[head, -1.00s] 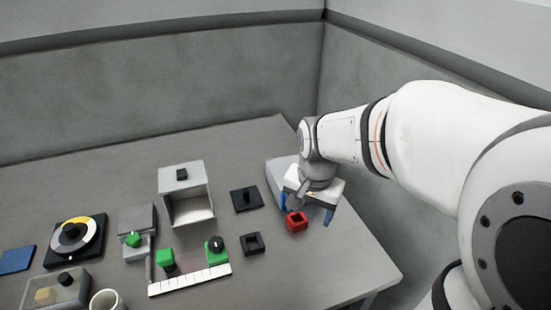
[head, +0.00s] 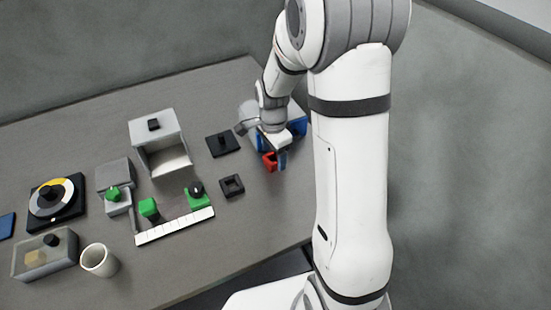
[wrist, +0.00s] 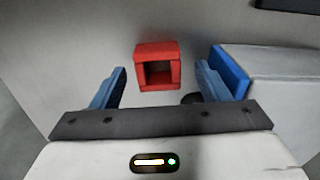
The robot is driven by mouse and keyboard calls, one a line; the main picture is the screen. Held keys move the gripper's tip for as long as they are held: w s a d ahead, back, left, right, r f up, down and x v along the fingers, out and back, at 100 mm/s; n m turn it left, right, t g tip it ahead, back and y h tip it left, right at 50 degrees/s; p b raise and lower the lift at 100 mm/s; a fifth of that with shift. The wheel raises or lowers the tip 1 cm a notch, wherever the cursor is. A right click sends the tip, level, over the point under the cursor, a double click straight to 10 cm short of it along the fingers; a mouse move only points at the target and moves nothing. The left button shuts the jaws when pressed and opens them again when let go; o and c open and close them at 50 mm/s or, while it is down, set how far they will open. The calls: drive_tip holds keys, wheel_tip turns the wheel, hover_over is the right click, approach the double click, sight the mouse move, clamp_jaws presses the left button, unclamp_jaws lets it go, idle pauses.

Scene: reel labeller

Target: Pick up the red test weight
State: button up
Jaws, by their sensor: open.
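The red test weight (head: 269,161) is a small red block with a square hollow, on the table's right part. In the wrist view the red weight (wrist: 157,64) lies ahead of and between my blue fingertips, with a gap on each side. My gripper (head: 274,155) is open and empty, close over the weight in the head view. In the wrist view my gripper (wrist: 162,82) shows both fingers spread. My fingers and wrist partly hide the weight in the head view.
A grey box with a blue side (wrist: 268,88) stands close to my right finger. A black square frame (head: 231,186) and a black plate with a knob (head: 222,144) lie to the left. A white open-fronted box (head: 160,146) stands farther left on the table (head: 205,262).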

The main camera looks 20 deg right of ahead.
drive_tip(key=shift+f, duration=0.9)
drive_tip(key=c, duration=1.3)
